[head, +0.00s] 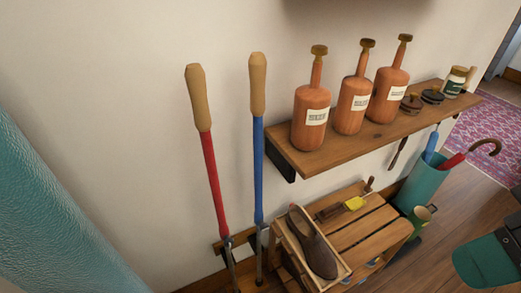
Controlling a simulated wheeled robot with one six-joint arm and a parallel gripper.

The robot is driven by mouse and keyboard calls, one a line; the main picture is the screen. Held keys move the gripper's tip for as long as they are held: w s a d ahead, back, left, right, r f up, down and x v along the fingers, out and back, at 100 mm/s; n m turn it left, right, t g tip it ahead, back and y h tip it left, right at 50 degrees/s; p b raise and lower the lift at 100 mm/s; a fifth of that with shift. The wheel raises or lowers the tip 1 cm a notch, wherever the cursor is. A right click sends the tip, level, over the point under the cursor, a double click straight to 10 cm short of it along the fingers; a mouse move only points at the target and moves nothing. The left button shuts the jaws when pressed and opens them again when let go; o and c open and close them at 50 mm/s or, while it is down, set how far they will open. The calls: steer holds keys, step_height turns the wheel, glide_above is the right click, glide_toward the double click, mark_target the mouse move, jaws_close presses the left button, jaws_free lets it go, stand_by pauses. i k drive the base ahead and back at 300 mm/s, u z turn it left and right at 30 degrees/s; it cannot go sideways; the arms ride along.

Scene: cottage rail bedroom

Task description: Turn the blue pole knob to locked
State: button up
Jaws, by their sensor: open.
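The blue pole (258,170) stands nearly upright against the pale wall, with a tan wooden handle on top. Near its lower end, a grey collar or fitting (262,228) meets a thinner metal shaft. The knob is too small to make out, and I cannot tell its setting. A similar red pole (212,172) stands just to the left, also with a tan handle. The lower ends of both poles run out of the picture. My gripper is not in view.
A wooden shelf (300,160) with several bottles and jars juts out right of the blue pole. Below it, a slatted bench (378,221) holds a tray with a brown shoe (312,245). A teal umbrella stand (421,184) is farther right. A teal curtain-like surface (45,215) fills the left edge.

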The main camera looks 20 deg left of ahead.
mark_target(264, 227)
steer(key=u, duration=1)
steer(key=k, duration=0.25)
steer(key=u, duration=0.05)
